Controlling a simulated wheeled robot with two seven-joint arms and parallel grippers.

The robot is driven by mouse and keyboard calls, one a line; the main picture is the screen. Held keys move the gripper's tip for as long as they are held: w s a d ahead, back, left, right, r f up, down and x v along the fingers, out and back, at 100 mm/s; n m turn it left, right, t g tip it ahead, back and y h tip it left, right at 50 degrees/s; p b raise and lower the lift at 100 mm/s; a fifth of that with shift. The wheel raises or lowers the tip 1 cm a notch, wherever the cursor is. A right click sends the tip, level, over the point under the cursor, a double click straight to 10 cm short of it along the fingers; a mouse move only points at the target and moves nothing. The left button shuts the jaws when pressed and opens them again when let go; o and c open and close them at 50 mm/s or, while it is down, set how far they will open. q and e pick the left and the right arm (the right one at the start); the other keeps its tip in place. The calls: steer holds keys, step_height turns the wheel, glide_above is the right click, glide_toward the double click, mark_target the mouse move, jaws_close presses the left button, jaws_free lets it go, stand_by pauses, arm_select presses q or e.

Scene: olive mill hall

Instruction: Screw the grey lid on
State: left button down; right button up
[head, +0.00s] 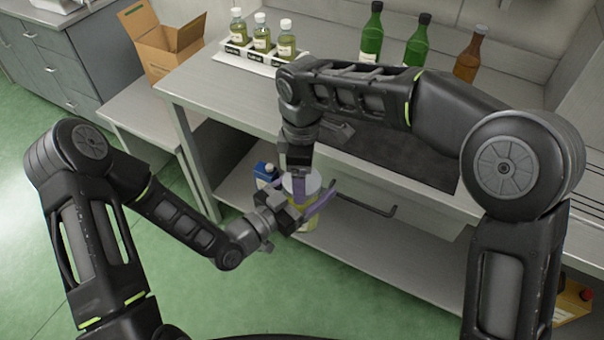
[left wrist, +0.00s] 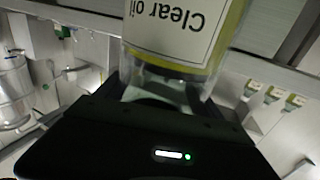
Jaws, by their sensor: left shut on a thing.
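A jar (head: 304,222) with yellow-green contents is held upright by my left gripper (head: 306,204), in front of the bench. In the left wrist view, the jar (left wrist: 231,38) fills the top middle, its white "Clear oil" label upside down. My left gripper is shut on it. The grey lid (head: 310,180) shows as a pale round top over the jar. My right gripper (head: 301,184) points straight down at the lid, one purple finger in front of it. Whether the right fingers grip the lid, and whether the lid touches the jar's rim, is hidden.
The metal bench (head: 225,97) holds a tray of small oil bottles (head: 262,38), tall green bottles (head: 371,35), a brown bottle (head: 470,55) and a dark mat (head: 390,150). A blue container (head: 265,174) stands on the lower shelf. A cardboard box (head: 168,50) sits at left.

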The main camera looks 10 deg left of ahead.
steer(key=c, duration=0.4)
steer(key=o, duration=1.4)
steer(key=shift+r, duration=2.3)
